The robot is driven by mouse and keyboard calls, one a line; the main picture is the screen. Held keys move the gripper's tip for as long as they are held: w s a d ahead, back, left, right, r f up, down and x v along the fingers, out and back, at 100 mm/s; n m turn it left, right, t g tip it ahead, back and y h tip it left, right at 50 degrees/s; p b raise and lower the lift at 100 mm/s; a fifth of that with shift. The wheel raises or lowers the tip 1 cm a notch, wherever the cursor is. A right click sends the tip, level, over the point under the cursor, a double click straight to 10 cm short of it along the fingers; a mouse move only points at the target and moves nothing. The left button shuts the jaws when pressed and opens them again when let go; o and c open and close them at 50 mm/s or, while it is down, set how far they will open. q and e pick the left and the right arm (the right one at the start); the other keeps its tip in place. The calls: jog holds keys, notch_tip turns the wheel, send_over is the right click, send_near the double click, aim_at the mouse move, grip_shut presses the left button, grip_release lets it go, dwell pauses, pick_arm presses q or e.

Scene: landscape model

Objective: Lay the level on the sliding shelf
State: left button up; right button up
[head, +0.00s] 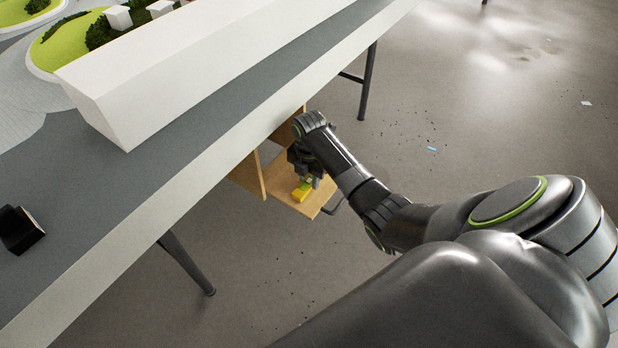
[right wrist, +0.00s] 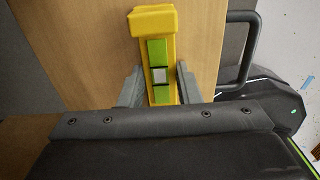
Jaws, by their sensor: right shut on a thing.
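The level is a yellow bar (head: 301,192) with green parts, seen low over the sliding shelf in the head view. In the right wrist view the level (right wrist: 152,25) stands out between my gripper's two fingers. The sliding shelf (head: 312,203) is a light wooden board pulled out from under the table, with a dark handle at its front edge; its wood also fills the right wrist view (right wrist: 95,50). My right gripper (head: 309,181) is shut on the level, over the shelf. I cannot tell whether the level touches the board. My left gripper is not in view.
The grey table (head: 190,165) with a thick white edge overhangs the shelf. A white block (head: 190,65) and a landscape model stand on it. A small black object (head: 18,230) lies at the left. Table legs (head: 187,262) stand below. The floor to the right is open.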

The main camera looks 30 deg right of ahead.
aim_at(309, 181)
jog(key=o, duration=1.1)
jog(key=shift+f, duration=0.1)
jog(key=shift+r, duration=0.5)
pick_arm(q)
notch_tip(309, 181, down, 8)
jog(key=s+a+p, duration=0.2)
jog(key=p, duration=0.1)
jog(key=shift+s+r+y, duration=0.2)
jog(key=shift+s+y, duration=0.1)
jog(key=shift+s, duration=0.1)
pick_arm(e)
notch_tip(309, 181, up, 11)
jog(key=shift+r, duration=0.15)
